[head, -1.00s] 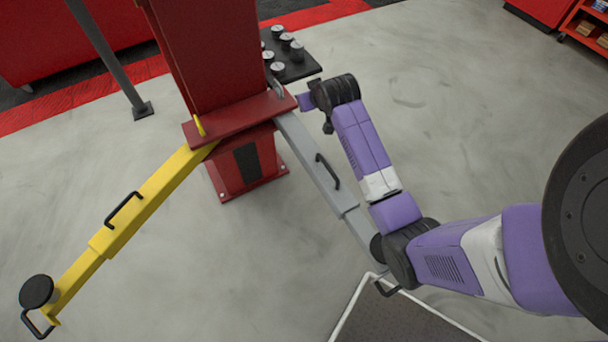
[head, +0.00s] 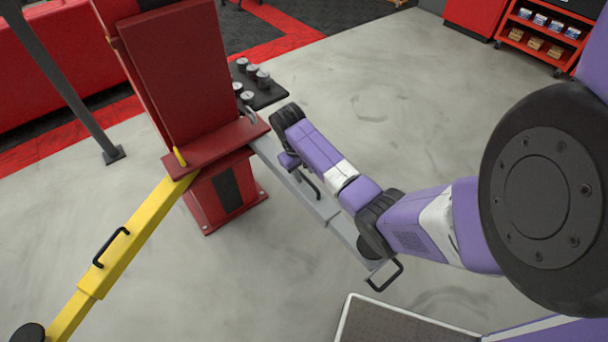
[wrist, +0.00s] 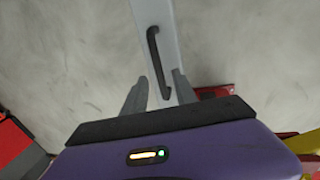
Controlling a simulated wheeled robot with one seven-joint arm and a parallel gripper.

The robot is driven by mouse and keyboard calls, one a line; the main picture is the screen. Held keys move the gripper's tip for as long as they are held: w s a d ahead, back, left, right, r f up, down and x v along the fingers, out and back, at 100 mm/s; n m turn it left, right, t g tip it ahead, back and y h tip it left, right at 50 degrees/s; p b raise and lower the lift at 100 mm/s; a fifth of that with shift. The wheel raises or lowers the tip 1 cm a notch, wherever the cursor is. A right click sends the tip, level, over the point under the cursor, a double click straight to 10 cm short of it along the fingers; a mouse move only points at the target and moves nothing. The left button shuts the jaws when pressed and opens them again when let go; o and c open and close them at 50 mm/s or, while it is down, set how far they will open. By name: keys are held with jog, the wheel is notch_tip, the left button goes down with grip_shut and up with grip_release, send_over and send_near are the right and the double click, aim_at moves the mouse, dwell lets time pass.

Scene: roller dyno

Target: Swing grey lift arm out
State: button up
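The grey lift arm (head: 325,207) reaches from the red post (head: 226,190) toward the lower right in the head view. My gripper (head: 299,172) is low beside the middle handle, partly hidden behind my own arm. In the wrist view my gripper (wrist: 159,94) has its two grey fingers apart, with the grey lift arm (wrist: 150,14) and its black handle (wrist: 156,62) between and ahead of them. Contact with the handle cannot be told.
A yellow lift arm (head: 130,238) extends to the lower left. A dark plate (head: 267,96) with several silver pads stands behind the post. A white-edged dark mat (head: 385,325) lies at the bottom. Open floor (head: 400,120) spreads to the right, with a red shelf (head: 541,35) beyond.

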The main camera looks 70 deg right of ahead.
jog(key=shift+s+d+f, duration=0.1)
jog(key=shift+d+f, duration=0.1)
jog(key=shift+f, duration=0.85)
grip_shut()
dwell(0.7)
